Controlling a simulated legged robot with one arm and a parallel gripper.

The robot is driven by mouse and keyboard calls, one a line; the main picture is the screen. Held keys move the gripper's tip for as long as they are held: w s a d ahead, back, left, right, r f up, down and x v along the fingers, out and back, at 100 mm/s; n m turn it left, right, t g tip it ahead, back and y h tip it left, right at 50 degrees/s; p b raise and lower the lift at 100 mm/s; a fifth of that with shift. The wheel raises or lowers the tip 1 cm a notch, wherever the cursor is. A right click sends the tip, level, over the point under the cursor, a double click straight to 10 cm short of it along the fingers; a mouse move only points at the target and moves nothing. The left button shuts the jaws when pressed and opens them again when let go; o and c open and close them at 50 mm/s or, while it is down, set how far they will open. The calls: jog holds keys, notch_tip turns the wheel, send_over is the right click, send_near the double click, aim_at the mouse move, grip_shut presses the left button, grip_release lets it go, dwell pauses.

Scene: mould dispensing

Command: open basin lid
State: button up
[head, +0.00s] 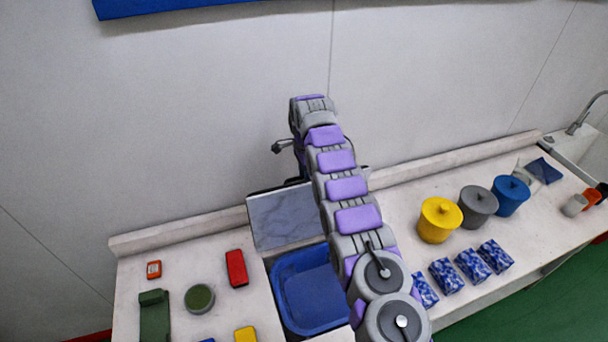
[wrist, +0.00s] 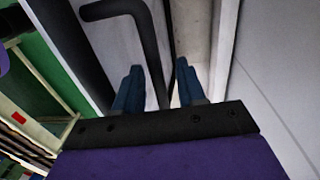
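The basin lid (head: 285,218) is a grey, marbled panel. It stands raised and tilted back behind the open blue basin (head: 305,290) in the head view. My arm covers the right part of both. In the wrist view, a dark bent bar that looks like the lid's handle (wrist: 151,50) runs down between the two blue fingers of my gripper (wrist: 158,68). The fingers are apart, with a visible gap to the bar on the right side. In the head view my gripper is mostly hidden behind the arm's far end, above the lid.
A red block (head: 236,268), a round green container (head: 199,298) and a dark green item (head: 154,315) lie left of the basin. The wall rises close behind.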

aim_at(311, 184)
jog(key=shift+d+r, duration=0.3)
jog(key=shift+d, duration=0.05)
jog(key=shift+w+a+r+p, duration=0.1)
jog(key=shift+w+r+p, duration=0.1)
jog(key=shift+r+p, duration=0.85)
jog(key=shift+a+r+p, duration=0.25)
jog(key=shift+a+p, duration=0.3)
jog(key=shift+a, duration=0.05)
jog(key=s+d+b, duration=0.1)
jog(key=b, duration=0.2)
jog(key=shift+b, duration=0.3)
jog(key=shift+s+d+r+b, duration=0.15)
jog(key=shift+s+d+b, duration=0.05)
jog(key=shift+s+b, duration=1.05)
jog(key=shift+s+d+r+b, duration=0.15)
jog(key=shift+s+d+b, duration=0.05)
jog(key=shift+s+b, duration=1)
jog(key=shift+s+d+r+b, duration=0.15)
jog(key=shift+s+d+b, duration=0.05)
jog(key=shift+s+b, duration=1.05)
jog(key=s+d, duration=0.1)
jog(key=s, duration=0.6)
jog(key=shift+s+d+r, duration=0.3)
jog(key=shift+r, duration=0.05)
